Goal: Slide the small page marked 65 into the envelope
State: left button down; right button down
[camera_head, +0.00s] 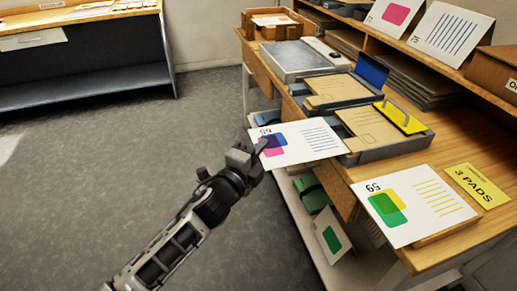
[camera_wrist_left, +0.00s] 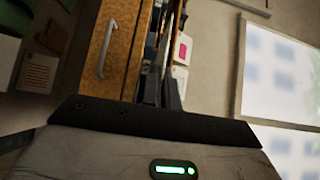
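My left gripper (camera_head: 258,152) is shut on the left edge of a white page (camera_head: 296,154) with overlapping pink and blue shapes and dark lines. Its small upside-down number is hard to read, perhaps 65. The page is held roughly flat at the table's front edge, its right end close to the nearer grey tray. That tray (camera_head: 392,151) holds a tan envelope (camera_head: 368,125) with a yellow piece (camera_head: 401,117) at its back. A second tan envelope (camera_head: 336,88) lies in the tray behind, beside a blue piece (camera_head: 371,70). My right gripper is not in view.
A white card (camera_head: 412,204) with green and yellow shapes lies at the right front, beside a yellow "3 PADS" sign (camera_head: 476,186). A shelf with cards (camera_head: 450,33) runs behind the trays. A low shelf below the tabletop holds a green item (camera_head: 311,193). The floor at left is clear.

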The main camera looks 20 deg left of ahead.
aim_at(316, 138)
pick_arm(q)
jog(key=shift+w+d+b, duration=0.25)
jog(key=shift+w+d, duration=0.4)
jog(key=shift+d, duration=0.3)
jog(key=shift+w+d+b, duration=0.3)
jog(key=shift+w+d, duration=0.4)
jog(key=shift+d, duration=0.3)
jog(key=shift+w+d+b, duration=0.25)
jog(key=shift+w+d, duration=0.4)
jog(key=shift+d, duration=0.3)
jog(key=shift+w+d+b, duration=0.5)
jog(key=shift+w+d, duration=0.15)
jog(key=shift+d, duration=0.35)
jog(key=shift+w+d+b, duration=0.55)
jog(key=shift+w+d, duration=0.1)
jog(key=shift+d, duration=0.3)
jog(key=shift+w+d+b, duration=0.5)
jog(key=shift+w+d, duration=0.15)
jog(key=shift+d, duration=0.35)
jog(key=shift+d, duration=0.1)
